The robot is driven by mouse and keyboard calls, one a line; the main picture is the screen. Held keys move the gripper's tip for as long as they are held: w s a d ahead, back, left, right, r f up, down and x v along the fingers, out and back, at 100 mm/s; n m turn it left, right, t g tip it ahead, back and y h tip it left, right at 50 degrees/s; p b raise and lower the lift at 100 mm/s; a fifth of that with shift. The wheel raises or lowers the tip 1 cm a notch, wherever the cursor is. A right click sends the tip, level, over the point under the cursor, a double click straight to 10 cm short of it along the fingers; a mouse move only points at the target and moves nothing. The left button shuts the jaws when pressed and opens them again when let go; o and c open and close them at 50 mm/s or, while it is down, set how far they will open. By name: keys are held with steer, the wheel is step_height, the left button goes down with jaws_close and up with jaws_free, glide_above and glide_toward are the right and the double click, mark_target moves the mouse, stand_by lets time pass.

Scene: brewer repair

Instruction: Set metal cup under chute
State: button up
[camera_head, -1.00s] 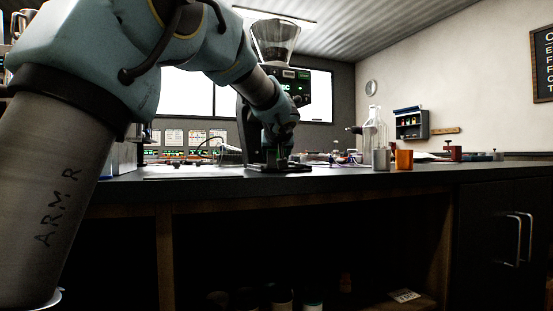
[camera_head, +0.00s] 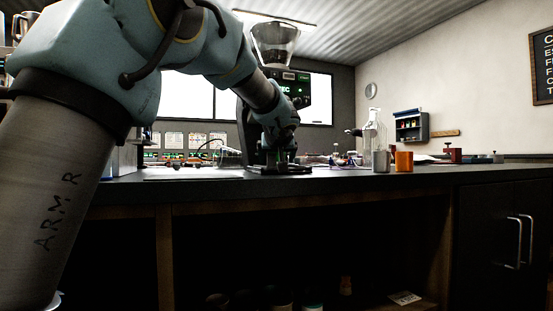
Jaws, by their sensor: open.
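The grinder (camera_head: 275,42) with a clear hopper stands on the counter, partly behind my arm. Its chute is hidden behind my arm. My gripper (camera_head: 281,155) is low in front of the grinder, just above its base; it is open, but its fingers are small and dark here. A grey metal cup (camera_head: 381,161) stands upright on the counter to the right of the grinder, apart from my gripper. I cannot tell whether any cup is between my fingers.
An orange cup (camera_head: 404,161) stands right of the grey cup. A clear glass bottle (camera_head: 374,138) is behind them. A red object (camera_head: 453,155) sits further right on the dark counter (camera_head: 340,176).

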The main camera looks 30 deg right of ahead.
steer(key=shift+s+r, duration=0.1)
steer(key=shift+r, duration=0.15)
steer(key=b+v, duration=0.1)
steer(key=v, duration=1)
steer(key=shift+s+a+r, duration=0.15)
steer(key=shift+s+a, duration=0.1)
steer(key=shift+s, duration=0.05)
steer(key=shift+a, duration=0.1)
